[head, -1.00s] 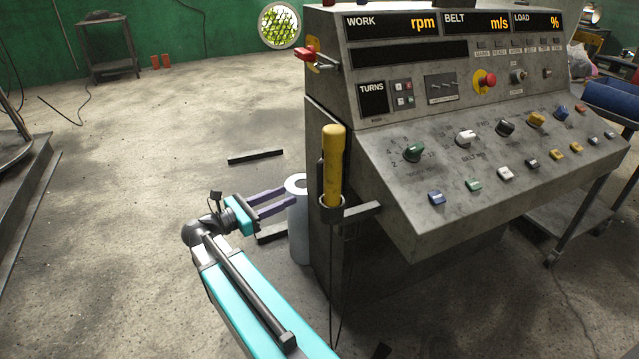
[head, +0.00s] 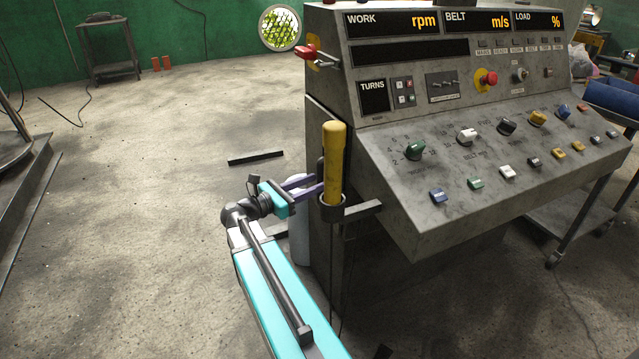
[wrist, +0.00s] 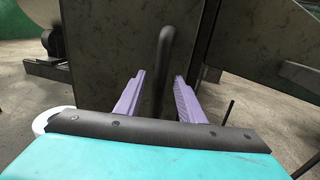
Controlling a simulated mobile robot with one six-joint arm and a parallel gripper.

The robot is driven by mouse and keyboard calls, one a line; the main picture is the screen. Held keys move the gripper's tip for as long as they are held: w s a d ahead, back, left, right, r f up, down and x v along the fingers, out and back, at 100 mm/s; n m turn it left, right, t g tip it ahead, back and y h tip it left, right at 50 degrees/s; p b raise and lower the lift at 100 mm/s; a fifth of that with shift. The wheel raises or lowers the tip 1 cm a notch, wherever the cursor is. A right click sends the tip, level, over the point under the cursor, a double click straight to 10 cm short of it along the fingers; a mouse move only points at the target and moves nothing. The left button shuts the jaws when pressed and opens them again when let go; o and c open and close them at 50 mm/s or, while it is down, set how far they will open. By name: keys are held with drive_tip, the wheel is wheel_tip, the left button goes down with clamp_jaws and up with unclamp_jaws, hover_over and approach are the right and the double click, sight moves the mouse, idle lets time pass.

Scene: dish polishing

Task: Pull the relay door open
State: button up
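The relay door appears to be the dark grey side panel (wrist: 105,50) of the console, filling the middle of the wrist view. A dark, curved bar handle (wrist: 165,60) stands upright on it. My gripper (wrist: 159,77) is open, with its purple fingers on either side of the handle and gaps showing on both sides. In the head view, my gripper (head: 316,186) is at the console's left side, its fingertips partly hidden behind a yellow grip. The door looks shut, though its edges are hard to make out.
The yellow grip (head: 334,165) stands in a ring holder on a bracket (head: 362,211), close beside my fingers. A pale cylinder (head: 299,245) stands on the floor behind my gripper. The sloped control console (head: 430,215) fills the right. The floor to the left is mostly clear.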

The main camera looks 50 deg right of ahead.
sight(320, 181)
drive_tip(key=shift+s+d, duration=0.15)
drive_tip(key=shift+d, duration=0.65)
drive_tip(key=shift+s+d, duration=0.15)
drive_tip(key=shift+d, duration=0.6)
clamp_jaws()
